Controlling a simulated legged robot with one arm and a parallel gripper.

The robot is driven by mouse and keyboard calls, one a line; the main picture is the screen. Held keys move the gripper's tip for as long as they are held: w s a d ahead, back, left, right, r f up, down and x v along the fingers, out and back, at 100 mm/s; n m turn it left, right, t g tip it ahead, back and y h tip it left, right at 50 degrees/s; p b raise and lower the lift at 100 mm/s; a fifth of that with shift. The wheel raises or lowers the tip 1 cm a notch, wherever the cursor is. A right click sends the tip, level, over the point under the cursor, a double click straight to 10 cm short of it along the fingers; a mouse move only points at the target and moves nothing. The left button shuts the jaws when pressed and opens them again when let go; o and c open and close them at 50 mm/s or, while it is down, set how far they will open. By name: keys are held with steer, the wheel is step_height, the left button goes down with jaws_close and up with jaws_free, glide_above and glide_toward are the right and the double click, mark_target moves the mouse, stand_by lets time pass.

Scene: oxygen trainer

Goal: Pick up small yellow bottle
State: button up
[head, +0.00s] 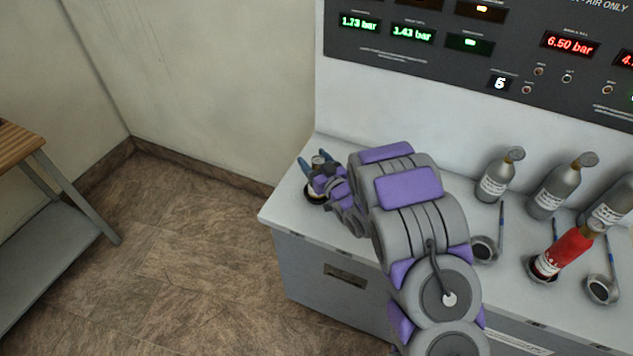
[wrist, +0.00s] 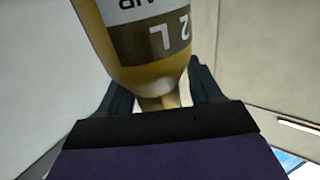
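The small yellow bottle (wrist: 150,70) fills the upper middle of the wrist view, with a dark and white label reading 2 L upside down. Its narrow neck points at my gripper's palm. In the head view my gripper (head: 316,164) is at the left end of the white bench, its blue fingers apart around a bottle's grey top (head: 318,159). In the wrist view the dark fingers (wrist: 158,88) stand on either side of the neck with gaps. Their tips are partly hidden behind the bottle, so contact with its body cannot be told.
The white bench (head: 285,212) stands against a gauge panel (head: 480,60). Grey bottles (head: 495,178) stand at the right, with a red bottle (head: 565,253) and empty dark round holders (head: 484,249) in front. A wooden-topped table (head: 18,140) is at the left, with open floor between.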

steer(key=shift+d, duration=0.2)
steer(key=c, duration=0.3)
steer(key=shift+a, duration=0.15)
jaws_close()
